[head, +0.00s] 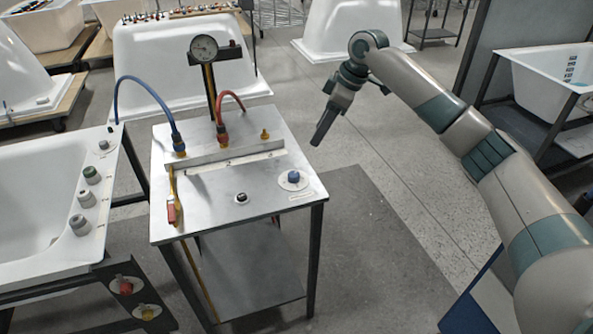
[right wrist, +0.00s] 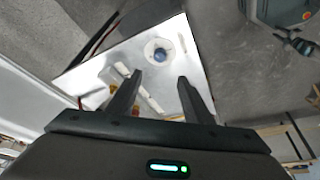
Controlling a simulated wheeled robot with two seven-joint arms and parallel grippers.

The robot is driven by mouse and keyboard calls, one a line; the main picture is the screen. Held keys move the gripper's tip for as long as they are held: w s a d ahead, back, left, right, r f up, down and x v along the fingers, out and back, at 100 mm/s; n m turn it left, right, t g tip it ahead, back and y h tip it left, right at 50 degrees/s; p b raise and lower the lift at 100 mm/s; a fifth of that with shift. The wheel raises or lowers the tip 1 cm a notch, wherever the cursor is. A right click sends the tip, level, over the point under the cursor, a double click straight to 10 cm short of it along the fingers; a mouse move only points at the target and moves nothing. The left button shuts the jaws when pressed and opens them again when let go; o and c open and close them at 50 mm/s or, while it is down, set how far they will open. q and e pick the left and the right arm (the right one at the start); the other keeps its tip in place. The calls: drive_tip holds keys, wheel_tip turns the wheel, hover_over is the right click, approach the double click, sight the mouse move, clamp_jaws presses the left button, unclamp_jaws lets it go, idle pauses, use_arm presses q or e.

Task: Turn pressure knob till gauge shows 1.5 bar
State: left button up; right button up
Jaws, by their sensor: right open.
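The blue pressure knob (head: 293,176) sits on a round white plate at the right front of the metal test table (head: 215,205). It also shows in the right wrist view (right wrist: 161,55), beyond the fingertips. The round pressure gauge (head: 203,48) stands on a post at the back of the table; its face is too small to read. My right gripper (head: 318,138) hangs to the right of and behind the knob, apart from it. In the right wrist view the gripper (right wrist: 160,80) is open with nothing between its fingers. My left gripper is not in view.
A blue hose (head: 146,82) and a red hose (head: 229,94) rise from a manifold bar (head: 225,154) on the table. A small black knob (head: 241,198) sits at the front. A white tub (head: 40,205) stands close on the left. The floor right of the table is clear.

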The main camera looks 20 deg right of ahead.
drive_tip(key=p, duration=0.2)
approach(295, 174)
drive_tip(key=p+x, duration=0.1)
drive_tip(key=x, duration=0.5)
drive_tip(key=shift+w+a+f+p, duration=0.15)
drive_tip(key=shift+a+f+p, duration=0.05)
drive_tip(key=shift+f+p, duration=0.2)
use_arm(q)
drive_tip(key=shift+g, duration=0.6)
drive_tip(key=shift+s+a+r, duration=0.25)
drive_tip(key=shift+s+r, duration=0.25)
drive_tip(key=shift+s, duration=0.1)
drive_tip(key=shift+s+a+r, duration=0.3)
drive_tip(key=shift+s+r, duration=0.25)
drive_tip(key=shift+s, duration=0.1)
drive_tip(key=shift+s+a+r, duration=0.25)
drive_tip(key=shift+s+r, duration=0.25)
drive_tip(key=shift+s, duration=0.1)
use_arm(e)
drive_tip(key=shift+x, duration=0.8)
drive_tip(key=c, duration=1.1)
